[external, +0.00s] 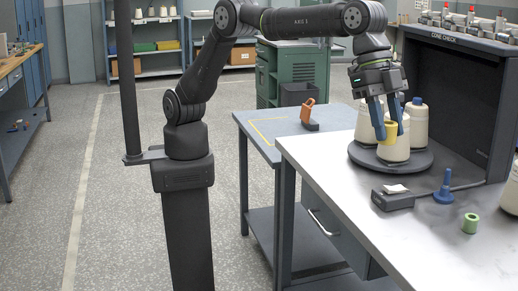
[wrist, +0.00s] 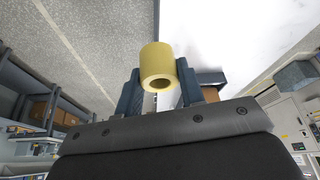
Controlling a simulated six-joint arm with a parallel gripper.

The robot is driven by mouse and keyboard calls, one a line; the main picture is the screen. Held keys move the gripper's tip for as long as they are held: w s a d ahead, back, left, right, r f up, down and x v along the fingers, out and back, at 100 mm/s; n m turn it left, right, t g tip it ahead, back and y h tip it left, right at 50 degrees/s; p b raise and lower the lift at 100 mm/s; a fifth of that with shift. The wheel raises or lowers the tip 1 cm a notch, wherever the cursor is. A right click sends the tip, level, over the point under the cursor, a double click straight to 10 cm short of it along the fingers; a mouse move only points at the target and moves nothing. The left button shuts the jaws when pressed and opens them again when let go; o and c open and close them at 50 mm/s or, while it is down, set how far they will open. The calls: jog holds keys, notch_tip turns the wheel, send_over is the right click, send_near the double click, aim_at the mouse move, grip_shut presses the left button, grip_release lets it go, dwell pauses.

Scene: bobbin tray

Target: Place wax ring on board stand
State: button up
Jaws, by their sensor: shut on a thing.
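A yellow ring, the wax ring (external: 390,130), is between the two blue fingers of my gripper (external: 385,122). In the wrist view, my gripper (wrist: 160,88) is shut on the ring (wrist: 157,68), whose open bore faces the camera. In the external view, the ring overlaps the top of a cream cone (external: 393,150) on the dark round turntable; I cannot tell whether they touch. A blue upright peg on a flared base (external: 444,187) stands on the white bench. It may be the board stand, but no label shows this.
The turntable (external: 366,160) carries several cream cones. A dark panel marked CONE CHECK (external: 452,90) rises behind. A grey box (external: 393,201) and a green ring (external: 470,223) are near the peg. The front of the bench (external: 400,250) is clear.

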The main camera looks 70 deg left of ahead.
jog(key=w+a+r+n+t+y, duration=0.15)
jog(key=w+a+n, duration=0.45)
jog(key=w+a, duration=2.45)
jog(key=w+a+n+t, duration=0.15)
jog(key=w+a, duration=0.25)
jog(key=a, duration=0.6)
jog(key=w+a+n, duration=0.2)
jog(key=w+a, duration=0.3)
jog(key=a, duration=0.6)
jog(key=n+y, duration=0.5)
jog(key=n, duration=0.5)
send_over(290, 124)
jog(key=s+d, duration=0.1)
jog(key=s, duration=0.1)
notch_tip(290, 124, down, 35)
jog(key=shift+f, duration=2.15)
